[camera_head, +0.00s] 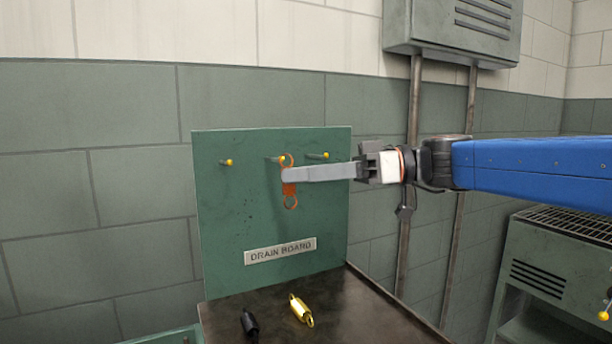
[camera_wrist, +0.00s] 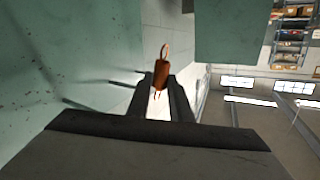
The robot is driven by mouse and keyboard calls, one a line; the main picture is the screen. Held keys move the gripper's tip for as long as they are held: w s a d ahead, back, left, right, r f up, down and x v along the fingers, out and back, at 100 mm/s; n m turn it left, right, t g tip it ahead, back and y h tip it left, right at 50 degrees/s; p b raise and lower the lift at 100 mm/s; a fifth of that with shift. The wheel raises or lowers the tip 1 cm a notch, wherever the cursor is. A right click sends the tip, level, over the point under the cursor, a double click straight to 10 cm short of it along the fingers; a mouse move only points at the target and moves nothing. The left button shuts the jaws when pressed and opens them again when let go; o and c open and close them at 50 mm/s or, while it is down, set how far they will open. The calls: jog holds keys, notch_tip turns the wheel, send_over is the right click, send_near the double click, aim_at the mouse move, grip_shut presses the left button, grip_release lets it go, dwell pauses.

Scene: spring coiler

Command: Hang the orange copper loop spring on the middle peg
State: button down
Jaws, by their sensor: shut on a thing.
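The orange copper loop spring (camera_head: 290,190) hangs upright in my gripper (camera_head: 287,175) in the head view, in front of the green drain board (camera_head: 225,235). My gripper is shut on the spring's body, with a loop showing above and below the fingers. In the wrist view the spring (camera_wrist: 161,74) sits between the two fingertips (camera_wrist: 160,88). The middle peg (camera_head: 281,158) has a yellow tip and shows just left of the spring's upper loop. I cannot tell whether the loop is around the peg or only in front of it.
A left peg (camera_head: 227,162) and a right peg (camera_head: 323,155) flank the middle one. A black spring (camera_head: 249,325) and a yellow spring (camera_head: 301,310) lie on the dark tabletop (camera_head: 345,305) below. A grey wall box (camera_head: 455,28) with pipes stands behind my arm.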

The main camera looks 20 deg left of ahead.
jog(key=shift+w+a+f, duration=0.2)
jog(key=shift+w+a, duration=0.6)
jog(key=shift+a, duration=0.25)
jog(key=shift+w+a+f, duration=0.2)
jog(key=shift+w+a, duration=0.6)
jog(key=shift+a, duration=0.2)
jog(key=c, duration=1.5)
grip_release()
jog(key=shift+w+d, duration=0.1)
